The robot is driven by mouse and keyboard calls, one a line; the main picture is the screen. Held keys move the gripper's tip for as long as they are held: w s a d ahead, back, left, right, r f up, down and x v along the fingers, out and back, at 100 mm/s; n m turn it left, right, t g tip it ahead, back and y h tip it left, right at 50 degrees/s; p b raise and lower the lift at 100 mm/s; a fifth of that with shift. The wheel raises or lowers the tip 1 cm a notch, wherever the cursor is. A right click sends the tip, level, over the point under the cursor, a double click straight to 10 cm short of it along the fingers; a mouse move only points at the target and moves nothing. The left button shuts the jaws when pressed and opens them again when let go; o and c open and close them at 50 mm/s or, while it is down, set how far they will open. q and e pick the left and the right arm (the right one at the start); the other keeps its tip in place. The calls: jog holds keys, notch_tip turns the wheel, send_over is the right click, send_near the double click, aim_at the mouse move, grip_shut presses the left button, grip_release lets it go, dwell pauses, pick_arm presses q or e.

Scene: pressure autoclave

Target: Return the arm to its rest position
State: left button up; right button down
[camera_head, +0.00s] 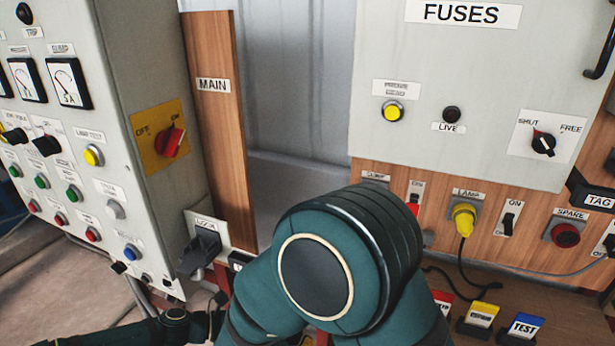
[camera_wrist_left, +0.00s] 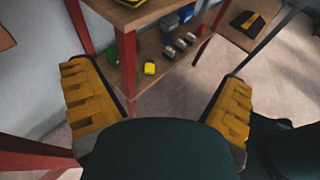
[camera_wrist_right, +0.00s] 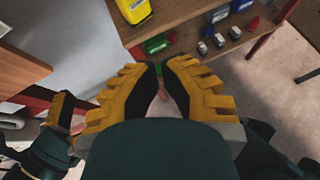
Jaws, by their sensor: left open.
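A large dark teal arm link of mine (camera_head: 315,275) fills the lower middle of the head view and hides part of the panels behind it. Another dark link of mine lies low at the left. Neither gripper's fingers can be made out there. In the left wrist view my left gripper (camera_wrist_left: 154,75) has its yellow-backed fingers wide apart, with nothing between them. In the right wrist view my right gripper (camera_wrist_right: 160,75) has its fingertips close together with a narrow gap and no clear object held. A yellow-edged finger and dark link show at that view's left edge.
A grey control cabinet (camera_head: 165,85) stands left, with a red MAIN switch (camera_head: 171,141). A FUSES box (camera_head: 455,90) hangs right above a wooden board with a yellow LAMP plug (camera_head: 463,216) and a red SPARE socket (camera_head: 565,235). Small coloured blocks lie below. Wrist views show shelves and open floor.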

pick_arm(q)
jog(key=s+d+f+m+g+y, duration=0.4)
jog(key=s+d+f+m, duration=0.4)
jog(key=s, duration=0.3)
pick_arm(e)
jog(key=s+d+f+m+g+y, duration=0.3)
jog(key=s+f+m+g+y, duration=0.2)
jog(key=s+f+m+g, duration=0.25)
jog(key=s+d+f+m+g+y, duration=0.35)
jog(key=s+f+m+g, duration=0.25)
jog(key=f+m, duration=0.25)
pick_arm(q)
jog(key=s+a+m+t+y, duration=0.1)
jog(key=s+a+m+y, duration=0.5)
jog(key=m, duration=0.5)
jog(key=shift+s+r+m, duration=0.3)
jog(key=shift+s+m, duration=0.1)
jog(key=shift+s, duration=0.05)
pick_arm(e)
jog(key=w+d+f+m+t+y, duration=0.1)
jog(key=w+d+m+t+y, duration=0.2)
jog(key=m, duration=1)
jog(key=w+d+t, duration=0.2)
jog(key=w+t, duration=0.1)
jog(key=shift+f, duration=0.35)
